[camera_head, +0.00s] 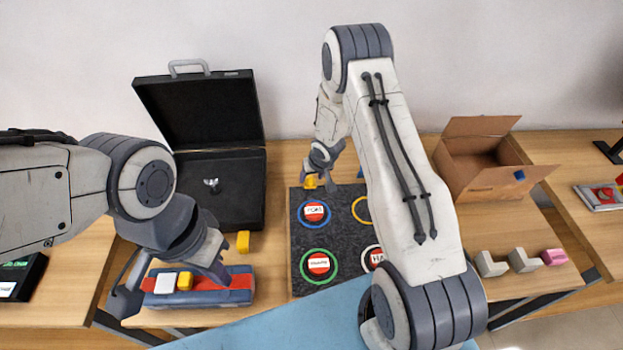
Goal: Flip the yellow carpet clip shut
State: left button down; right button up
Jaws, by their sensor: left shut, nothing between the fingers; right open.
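A small yellow clip (311,182) sits at the back edge of the dark grey carpet (342,237), near its left corner. It is too small and partly covered to tell how its flap stands. My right gripper (326,181) is open right beside the clip; whether they touch cannot be told. My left gripper (219,274) is shut and empty, low above a blue and red block (240,288) that carries a white and a yellow button. My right arm hides the carpet's right part.
An open black case (220,205) stands at the back left, with a yellow block (243,241) by its front corner. An open cardboard box (480,165) stands right. Grey and pink blocks (522,261) lie at the front right.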

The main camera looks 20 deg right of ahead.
aim_at(311, 184)
jog(key=shift+x, duration=0.95)
grip_shut()
jog(key=shift+f, duration=0.1)
jog(key=t+b, duration=0.1)
jog(key=b, duration=1)
jog(key=f+t+b, duration=0.1)
jog(key=t+b, duration=0.1)
jog(key=b, duration=1)
jog(key=shift+s+a+f+t+h+b, duration=0.15)
jog(key=shift+s+t+h+b, duration=0.15)
jog(key=shift+s+h, duration=0.1)
jog(key=shift+s+b, duration=0.15)
jog(key=shift+b, duration=0.55)
jog(key=shift+r, duration=0.2)
grip_release()
jog(key=shift+s+f, duration=0.1)
